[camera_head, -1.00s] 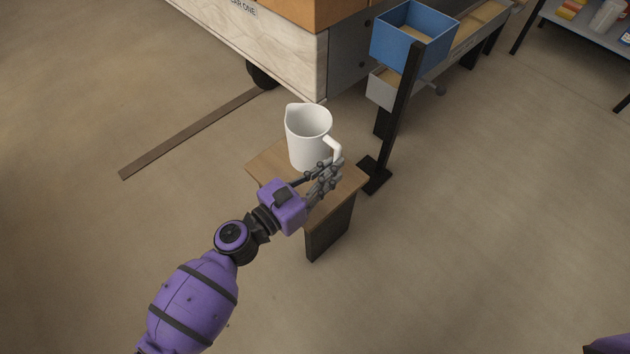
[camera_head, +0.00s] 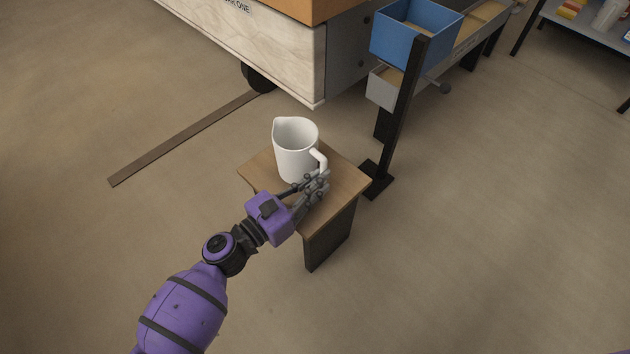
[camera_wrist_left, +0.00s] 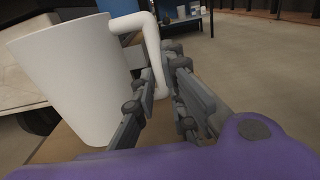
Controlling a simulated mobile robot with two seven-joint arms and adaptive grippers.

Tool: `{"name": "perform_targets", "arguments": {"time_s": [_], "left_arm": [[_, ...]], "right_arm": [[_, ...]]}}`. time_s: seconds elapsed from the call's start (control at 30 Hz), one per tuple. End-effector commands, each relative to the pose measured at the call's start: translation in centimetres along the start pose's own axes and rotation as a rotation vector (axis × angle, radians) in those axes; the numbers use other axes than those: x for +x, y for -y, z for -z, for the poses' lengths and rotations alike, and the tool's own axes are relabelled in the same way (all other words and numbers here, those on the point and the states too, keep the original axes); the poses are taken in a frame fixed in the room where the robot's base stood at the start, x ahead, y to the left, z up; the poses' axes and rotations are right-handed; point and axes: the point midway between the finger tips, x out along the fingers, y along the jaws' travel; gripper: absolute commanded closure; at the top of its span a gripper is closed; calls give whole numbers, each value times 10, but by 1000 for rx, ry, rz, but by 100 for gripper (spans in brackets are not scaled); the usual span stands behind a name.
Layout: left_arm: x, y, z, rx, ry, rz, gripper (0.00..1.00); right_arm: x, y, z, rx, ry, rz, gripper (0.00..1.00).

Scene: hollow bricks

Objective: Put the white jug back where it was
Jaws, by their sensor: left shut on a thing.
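The white jug (camera_head: 296,158) is upright at the small wooden stool (camera_head: 344,178), over the left and middle part of its top. I cannot tell whether its base touches the wood. My left gripper (camera_head: 318,180) is shut on the jug's handle, on the jug's near right side. In the left wrist view the jug (camera_wrist_left: 75,75) fills the left side. The fingers of my left gripper (camera_wrist_left: 160,90) are around the lower part of the handle there. My right gripper is not in view.
A black post (camera_head: 402,120) with a flat foot stands just right of the stool. A blue bin (camera_head: 405,45) and a pale wooden crate (camera_head: 270,50) are behind. A brown strip (camera_head: 180,140) lies on the floor at left. Open floor surrounds the stool's front.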

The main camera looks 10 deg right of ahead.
Motion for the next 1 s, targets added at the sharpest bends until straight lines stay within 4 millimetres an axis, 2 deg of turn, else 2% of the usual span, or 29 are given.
{"name": "perform_targets", "arguments": {"time_s": [0.07, 0.1, 0.2, 0.47, 0.6, 0.77, 1.0], "left_arm": [[0, 0, 4, -1, 0, 0, 100], [0, 0, 4, -1, -1, 0, 83], [0, 0, 3, -1, -1, 0, 70], [0, 0, 3, -1, -1, 0, 70], [0, 0, -4, 0, -1, 0, 70], [-27, 0, -1, -3, -4, -3, 70], [-80, 0, -2, -2, -3, -3, 70]], "right_arm": [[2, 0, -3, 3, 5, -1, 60], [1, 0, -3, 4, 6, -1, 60], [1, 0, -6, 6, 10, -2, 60], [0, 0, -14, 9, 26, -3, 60], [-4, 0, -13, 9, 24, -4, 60], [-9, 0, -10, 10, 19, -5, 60], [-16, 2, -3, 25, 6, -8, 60]]}}
